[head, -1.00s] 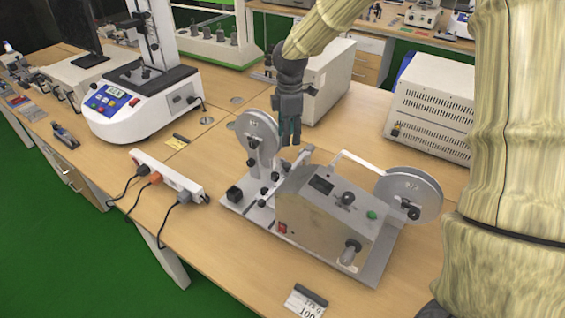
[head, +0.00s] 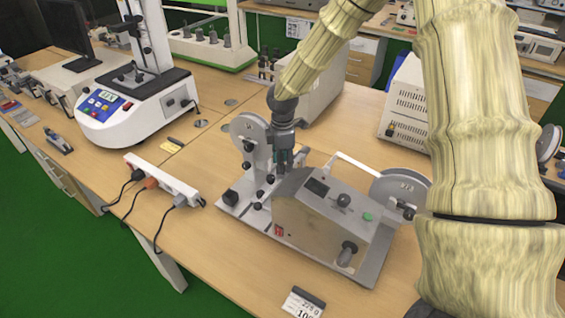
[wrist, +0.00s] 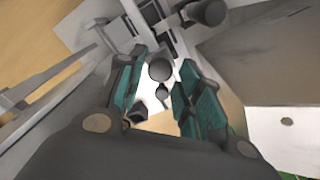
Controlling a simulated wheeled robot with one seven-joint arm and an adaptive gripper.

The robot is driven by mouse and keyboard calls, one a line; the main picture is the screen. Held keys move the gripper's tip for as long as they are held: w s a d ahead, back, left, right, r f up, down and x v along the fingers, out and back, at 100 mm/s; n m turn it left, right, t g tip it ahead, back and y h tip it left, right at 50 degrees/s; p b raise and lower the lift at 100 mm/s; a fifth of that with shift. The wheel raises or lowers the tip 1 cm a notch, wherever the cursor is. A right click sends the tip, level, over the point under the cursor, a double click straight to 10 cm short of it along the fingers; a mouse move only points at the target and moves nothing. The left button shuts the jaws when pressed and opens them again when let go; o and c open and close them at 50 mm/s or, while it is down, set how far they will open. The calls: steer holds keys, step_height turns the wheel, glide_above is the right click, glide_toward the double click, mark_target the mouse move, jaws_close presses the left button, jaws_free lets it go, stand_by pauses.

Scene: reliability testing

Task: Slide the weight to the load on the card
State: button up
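The card (head: 303,303) lies at the table's front edge; its print is too small to read surely. The machine (head: 318,222) is a grey metal unit on a base plate with two large wheels. I cannot tell surely which part is the sliding weight. My gripper (head: 284,160) points down beside the machine's left wheel (head: 249,138). In the wrist view my gripper (wrist: 158,95) is open, its teal pads spread apart. A dark round knob (wrist: 160,69) shows between them, with a smaller dark knob (wrist: 162,92) below. Whether the pads touch either is unclear.
A white power strip (head: 162,179) with plugs lies left of the machine. A white tester (head: 137,105) stands farther back left, and a white cabinet (head: 403,108) behind right. The table front between strip and card is clear.

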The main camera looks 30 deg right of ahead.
steer(key=shift+f, duration=0.65)
jaws_close()
steer(key=s+a, duration=0.1)
steer(key=a, duration=0.1)
steer(key=s+a, duration=0.2)
steer(key=a, duration=0.1)
steer(key=s+a, duration=0.2)
steer(key=a, duration=0.1)
steer(key=shift+a, duration=0.2)
steer(key=shift+c, duration=0.4)
jaws_free()
steer(key=shift+f, duration=0.1)
steer(key=shift+o, duration=0.4)
steer(key=shift+a, duration=0.15)
